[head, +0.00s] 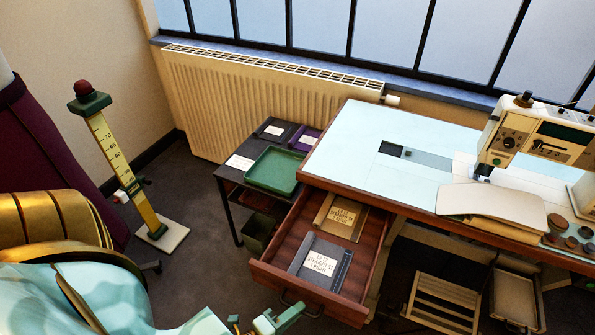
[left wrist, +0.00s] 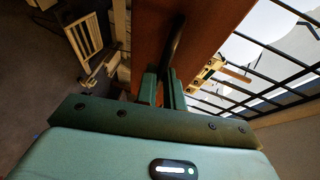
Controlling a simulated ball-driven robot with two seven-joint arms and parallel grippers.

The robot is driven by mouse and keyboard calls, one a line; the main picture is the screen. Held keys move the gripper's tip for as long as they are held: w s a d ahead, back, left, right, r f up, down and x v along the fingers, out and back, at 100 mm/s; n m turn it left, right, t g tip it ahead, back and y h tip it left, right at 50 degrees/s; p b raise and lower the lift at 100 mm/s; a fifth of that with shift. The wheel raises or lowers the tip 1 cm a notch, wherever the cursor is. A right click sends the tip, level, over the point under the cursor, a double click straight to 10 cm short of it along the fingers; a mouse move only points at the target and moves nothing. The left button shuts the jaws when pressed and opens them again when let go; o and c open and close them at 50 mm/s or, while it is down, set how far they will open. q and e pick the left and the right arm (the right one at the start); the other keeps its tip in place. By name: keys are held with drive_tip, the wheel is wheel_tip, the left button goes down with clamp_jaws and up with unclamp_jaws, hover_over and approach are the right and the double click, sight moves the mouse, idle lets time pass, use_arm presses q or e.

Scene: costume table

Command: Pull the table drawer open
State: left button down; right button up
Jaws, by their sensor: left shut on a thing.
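The table drawer (head: 285,228) is wooden and stands pulled out from under the left end of the pale blue sewing table (head: 355,160). Its inside shows, with a brown labelled box (head: 328,212) and a grey labelled box (head: 304,278) lying in it. A dark, curved handle (head: 318,313) is on its front; it also shows in the left wrist view (left wrist: 176,38) against the brown drawer front (left wrist: 205,25). My left gripper (head: 279,320), with green fingers, is at the front and is shut on the handle (left wrist: 165,84). My right gripper is not in view.
A dark side table (head: 228,188) with a green tray (head: 273,171) stands left of the drawer. A bin (head: 259,232) is below it. A yellow measuring stand (head: 122,165) is at left. A sewing machine (head: 535,135) stands on top.

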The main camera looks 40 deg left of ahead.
use_arm(q)
drive_tip(key=shift+s, duration=0.1)
drive_tip(key=c, duration=1.5)
unclamp_jaws()
drive_tip(key=p+v, duration=0.2)
drive_tip(key=v, duration=1.4)
drive_tip(key=shift+s, duration=0.1)
drive_tip(key=shift+f, duration=0.1)
